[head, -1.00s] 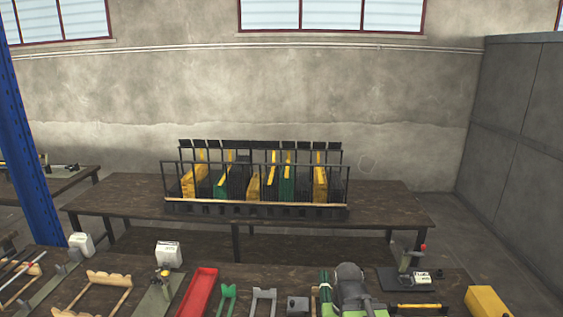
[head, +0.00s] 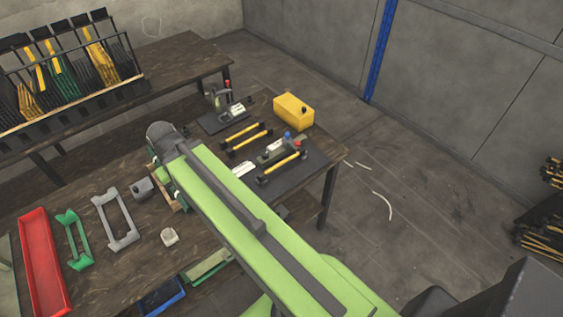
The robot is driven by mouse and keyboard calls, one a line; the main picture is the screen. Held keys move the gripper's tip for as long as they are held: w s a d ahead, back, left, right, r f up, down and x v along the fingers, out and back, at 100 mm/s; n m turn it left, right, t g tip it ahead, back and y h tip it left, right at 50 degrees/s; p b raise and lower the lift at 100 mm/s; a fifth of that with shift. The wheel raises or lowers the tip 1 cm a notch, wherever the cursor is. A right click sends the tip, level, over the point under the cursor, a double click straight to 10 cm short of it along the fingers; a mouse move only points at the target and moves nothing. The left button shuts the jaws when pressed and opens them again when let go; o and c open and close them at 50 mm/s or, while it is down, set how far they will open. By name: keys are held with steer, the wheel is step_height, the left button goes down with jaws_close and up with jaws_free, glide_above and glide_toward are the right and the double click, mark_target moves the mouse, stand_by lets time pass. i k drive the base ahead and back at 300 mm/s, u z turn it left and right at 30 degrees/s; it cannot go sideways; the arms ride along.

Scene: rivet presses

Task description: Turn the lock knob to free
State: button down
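A press (head: 226,108) with a red-topped lever stands on a dark plate at the table's far right. A second press (head: 276,150) near the right end carries a blue knob (head: 287,135) and a red knob (head: 297,143). I cannot tell which part is the lock knob or how it is turned. My green arm reaches across the front table, left of both presses. My gripper is hidden behind or below the arm.
Yellow-barred fixtures (head: 249,139) and a yellow box (head: 293,110) lie around the presses. A red tray (head: 43,262), a green bracket (head: 74,240) and a grey frame (head: 115,222) lie to the left. Open floor (head: 400,190) lies right of the table.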

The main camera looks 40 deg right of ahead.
mark_target(265, 154)
steer(key=z, duration=0.5)
steer(key=k, duration=0.1)
steer(key=u, duration=2.7)
steer(key=k, duration=1.25)
steer(key=z, duration=0.3)
steer(key=i, duration=0.95)
steer(key=u, duration=0.15)
